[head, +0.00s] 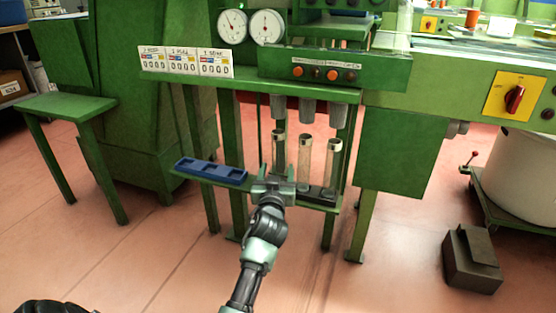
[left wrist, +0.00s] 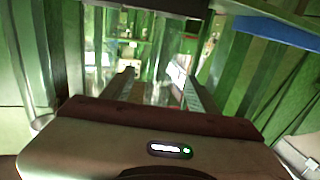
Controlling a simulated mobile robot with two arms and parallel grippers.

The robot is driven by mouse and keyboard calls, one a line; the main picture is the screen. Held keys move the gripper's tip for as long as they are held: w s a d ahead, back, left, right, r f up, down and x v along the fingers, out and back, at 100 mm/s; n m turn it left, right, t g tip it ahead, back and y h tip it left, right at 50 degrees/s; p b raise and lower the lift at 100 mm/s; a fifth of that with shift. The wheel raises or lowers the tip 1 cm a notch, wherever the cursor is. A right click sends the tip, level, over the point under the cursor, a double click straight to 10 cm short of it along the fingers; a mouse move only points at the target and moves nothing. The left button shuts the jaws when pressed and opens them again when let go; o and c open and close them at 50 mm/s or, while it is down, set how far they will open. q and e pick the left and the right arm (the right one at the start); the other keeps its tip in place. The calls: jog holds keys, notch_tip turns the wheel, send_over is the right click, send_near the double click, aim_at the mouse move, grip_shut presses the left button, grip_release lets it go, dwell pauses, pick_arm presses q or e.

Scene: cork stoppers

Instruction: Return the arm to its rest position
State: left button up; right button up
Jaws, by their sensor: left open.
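My left gripper (head: 274,183) is at the front edge of the low green shelf, pointing away from the head camera. In the left wrist view its two fingers (left wrist: 160,88) stand apart, with no object clearly held between them. Three clear tubes (head: 304,162) stand upright on the shelf under grey nozzles; the left one (head: 279,148) is just behind the gripper and its lower end is hidden. Whether the gripper touches it, I cannot tell. My right gripper is in neither view.
A blue tray (head: 211,172) lies on the shelf left of the gripper; blue also shows in the left wrist view (left wrist: 275,30). The green machine's legs and panel (head: 305,71) surround the shelf. A dark box (head: 471,262) sits on the floor at right. The floor in front is mostly clear.

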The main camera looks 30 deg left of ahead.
pick_arm(q)
jog(key=shift+s+d, duration=0.15)
jog(key=shift+s, duration=0.15)
